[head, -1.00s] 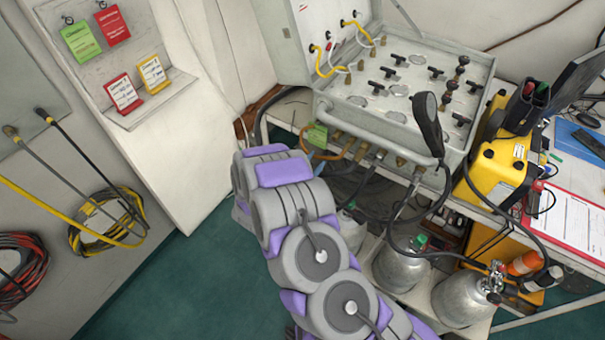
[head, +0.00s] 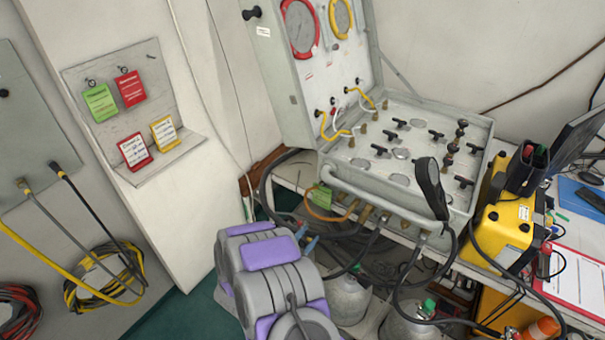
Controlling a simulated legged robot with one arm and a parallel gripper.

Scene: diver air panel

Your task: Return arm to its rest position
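My arm, grey with purple pads, rises from the bottom edge of the head view, left of the middle, in front of the bench with the air panel. Its links hide the far end of the arm, and no gripper fingers can be made out. The diver air panel (head: 405,180) is an open grey case with black valve knobs on its lower face. Its upright lid (head: 305,85) carries a red-rimmed gauge (head: 300,27) and a yellow-rimmed gauge (head: 341,17). A black handset (head: 431,187) rests at the panel's front right corner.
A sloped board (head: 135,115) at left holds red, green and yellow tags. Coiled hoses (head: 105,275) hang at far left. A yellow case (head: 500,225) and a clipboard (head: 580,275) are on the bench at right. Gas cylinders (head: 345,297) stand below. Some green floor (head: 180,318) shows clear.

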